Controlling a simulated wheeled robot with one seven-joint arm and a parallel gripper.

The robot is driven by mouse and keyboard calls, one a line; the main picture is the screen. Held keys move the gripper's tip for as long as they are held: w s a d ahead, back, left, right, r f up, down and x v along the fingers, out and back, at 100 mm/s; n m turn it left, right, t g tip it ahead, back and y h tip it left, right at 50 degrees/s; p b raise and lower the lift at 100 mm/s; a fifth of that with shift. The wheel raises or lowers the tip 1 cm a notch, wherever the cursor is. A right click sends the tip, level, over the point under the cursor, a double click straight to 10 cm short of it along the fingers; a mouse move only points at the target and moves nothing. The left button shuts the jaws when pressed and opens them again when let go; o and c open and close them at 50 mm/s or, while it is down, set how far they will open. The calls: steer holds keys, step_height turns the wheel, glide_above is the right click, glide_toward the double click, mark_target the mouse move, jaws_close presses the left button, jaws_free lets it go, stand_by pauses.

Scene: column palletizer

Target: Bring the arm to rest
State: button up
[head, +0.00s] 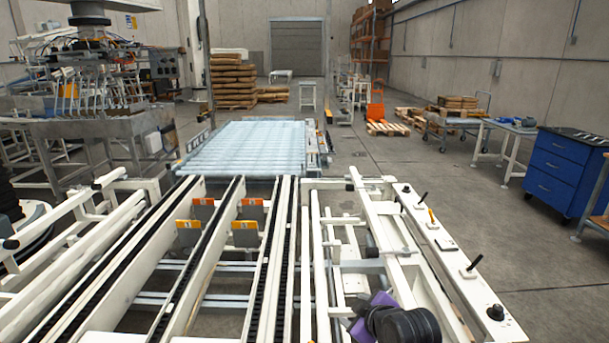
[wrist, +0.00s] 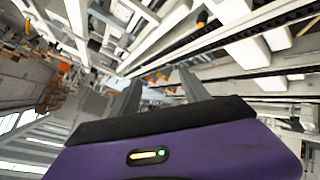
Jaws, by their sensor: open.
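My gripper (wrist: 160,77) shows in the wrist view as a purple body with two grey fingers spread apart. Nothing is between the fingers. In the head view, part of my arm, black and purple, shows at the bottom, right of centre, over the white conveyor frame (head: 395,235). My fingertips cannot be made out clearly there. The wrist view is tilted and looks past the fingers at white frame beams and dark chain tracks.
Chain conveyor rails (head: 205,235) run forward to a roller conveyor (head: 250,145). A control ledge with black knobs (head: 455,265) borders the frame on the right. A blue drawer cabinet (head: 560,175) stands farther right. Stacked pallets (head: 233,80) stand at the back. Open floor lies right of the conveyor.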

steer(key=s+d+r+m+t+h, duration=0.1)
steer(key=s+d+r+m, duration=0.1)
steer(key=s, duration=1.5)
steer(key=s+d+r+m+t+h, duration=0.1)
steer(key=s+m, duration=0.4)
steer(key=s, duration=1.3)
steer(key=s+d+r+m+t, duration=0.3)
steer(key=s+d, duration=0.1)
steer(key=s, duration=1.4)
steer(key=shift+d+r+m+h, duration=0.25)
steer(key=shift+d+m+h, duration=0.05)
steer(key=shift+d+h, duration=0.1)
steer(key=shift+c, duration=0.2)
